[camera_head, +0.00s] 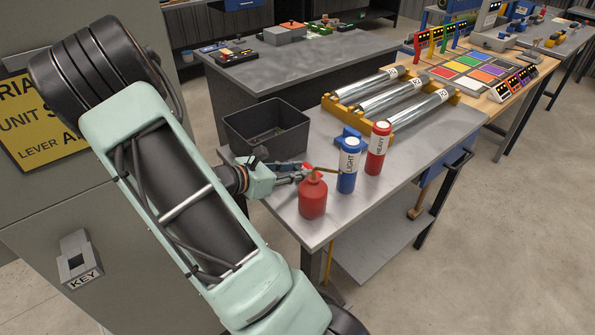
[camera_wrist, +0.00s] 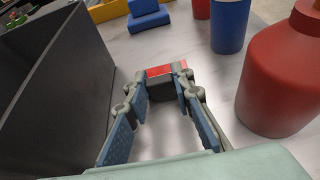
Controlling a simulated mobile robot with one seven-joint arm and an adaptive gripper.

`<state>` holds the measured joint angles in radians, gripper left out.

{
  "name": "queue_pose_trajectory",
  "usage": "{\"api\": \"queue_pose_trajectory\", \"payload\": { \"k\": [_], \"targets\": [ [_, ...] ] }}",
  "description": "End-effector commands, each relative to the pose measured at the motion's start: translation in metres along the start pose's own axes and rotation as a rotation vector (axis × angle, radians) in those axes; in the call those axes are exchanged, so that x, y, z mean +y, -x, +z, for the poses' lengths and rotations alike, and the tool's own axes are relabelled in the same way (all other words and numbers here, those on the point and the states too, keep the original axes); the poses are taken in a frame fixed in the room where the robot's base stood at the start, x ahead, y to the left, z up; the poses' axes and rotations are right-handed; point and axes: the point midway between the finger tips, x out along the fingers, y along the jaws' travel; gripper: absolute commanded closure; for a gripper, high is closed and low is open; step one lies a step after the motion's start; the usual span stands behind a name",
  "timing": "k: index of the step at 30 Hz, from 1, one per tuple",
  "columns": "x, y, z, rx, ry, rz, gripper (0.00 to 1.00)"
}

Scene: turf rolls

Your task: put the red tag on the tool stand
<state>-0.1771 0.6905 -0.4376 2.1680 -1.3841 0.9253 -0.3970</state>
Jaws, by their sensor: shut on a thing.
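My gripper (camera_head: 298,174) is low over the near grey workbench, beside the red bottle. In the wrist view its two fingers (camera_wrist: 161,82) are closed on a small dark block with a red top, which looks like the red tag (camera_wrist: 159,71). The tag sits between the fingertips, close to the bench top; I cannot tell whether it touches it. In the head view the tag is not clear behind the fingers and bottle. A blue stepped block (camera_wrist: 148,15) lies beyond it; I cannot tell whether this is the tool stand.
The red bottle (camera_head: 313,198) is close on the right. A blue LIGHT cylinder (camera_head: 348,170) and a red HEAVY cylinder (camera_head: 377,150) stand beyond. A dark open bin (camera_head: 294,141) is on the left. Silver rolls lie in a yellow rack (camera_head: 455,98) at the back.

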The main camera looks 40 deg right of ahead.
Motion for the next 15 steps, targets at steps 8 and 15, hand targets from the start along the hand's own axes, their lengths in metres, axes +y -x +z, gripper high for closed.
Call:
{"api": "queue_pose_trajectory", "payload": {
  "k": [8,15],
  "targets": [
    [0.0002,-0.0007,-0.0017,0.0,-0.001,0.0,0.95],
    [0.0002,-0.0006,-0.0014,0.0,-0.001,0.0,0.61]
  ]
}}
